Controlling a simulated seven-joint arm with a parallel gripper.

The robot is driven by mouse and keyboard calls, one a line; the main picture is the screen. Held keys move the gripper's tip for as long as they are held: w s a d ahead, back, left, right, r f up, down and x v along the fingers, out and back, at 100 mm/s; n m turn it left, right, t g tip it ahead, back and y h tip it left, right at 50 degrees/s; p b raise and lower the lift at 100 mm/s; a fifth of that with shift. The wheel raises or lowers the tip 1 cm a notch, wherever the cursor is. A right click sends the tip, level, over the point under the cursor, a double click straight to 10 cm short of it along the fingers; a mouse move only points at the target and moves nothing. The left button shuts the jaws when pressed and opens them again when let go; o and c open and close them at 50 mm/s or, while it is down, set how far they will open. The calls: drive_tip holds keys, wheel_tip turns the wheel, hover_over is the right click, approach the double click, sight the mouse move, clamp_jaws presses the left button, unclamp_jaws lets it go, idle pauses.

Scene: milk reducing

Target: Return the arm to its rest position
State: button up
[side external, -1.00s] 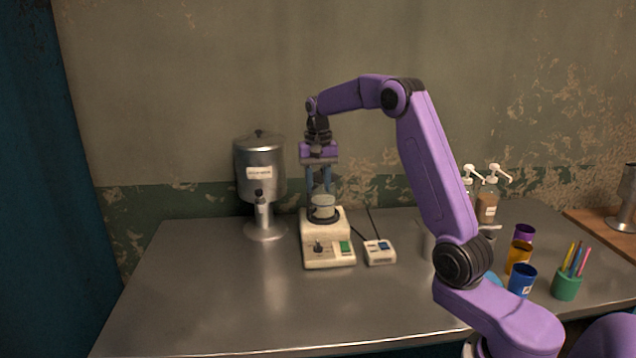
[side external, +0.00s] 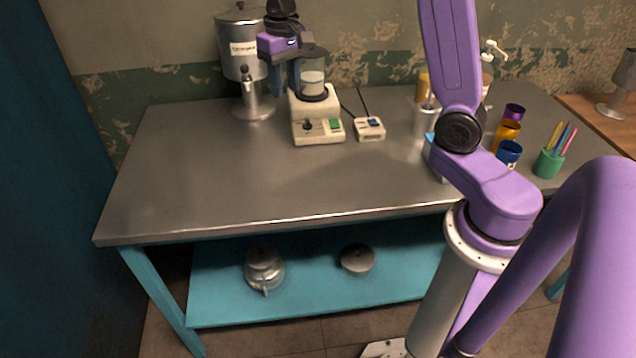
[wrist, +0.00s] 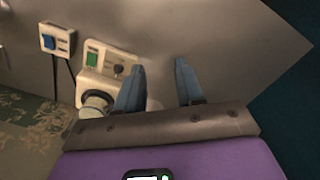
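My gripper (side external: 285,90) has a purple body and two blue fingers. In the wrist view the fingers (wrist: 158,75) stand apart, and I see nothing clamped between them. In the side view it hangs just left of a clear beaker (side external: 313,84) holding pale liquid; I cannot tell whether they touch. The beaker stands upright on a cream hotplate (side external: 319,128) with a dark knob and a green switch. The hotplate (wrist: 107,68) also shows in the wrist view, with the beaker (wrist: 97,105) partly hidden near my gripper body.
A steel urn (side external: 240,50) stands at the back left, partly behind my gripper. A small control box (side external: 369,130) sits right of the hotplate. Coloured cups (side external: 508,152) and a green pen holder (side external: 548,163) stand at the right. The table's front left (side external: 220,180) is clear.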

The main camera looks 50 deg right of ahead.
drive_tip(key=s+a+f+n, duration=0.1)
drive_tip(key=s+a+n, duration=0.35)
drive_tip(key=s, duration=0.65)
drive_tip(key=s+a+f+n, duration=0.1)
drive_tip(key=s+a+n, duration=0.4)
drive_tip(key=s, duration=0.7)
drive_tip(key=s+d+f+n, duration=0.2)
drive_tip(key=s+n, duration=0.3)
drive_tip(key=s, duration=0.3)
drive_tip(key=shift+d, duration=0.5)
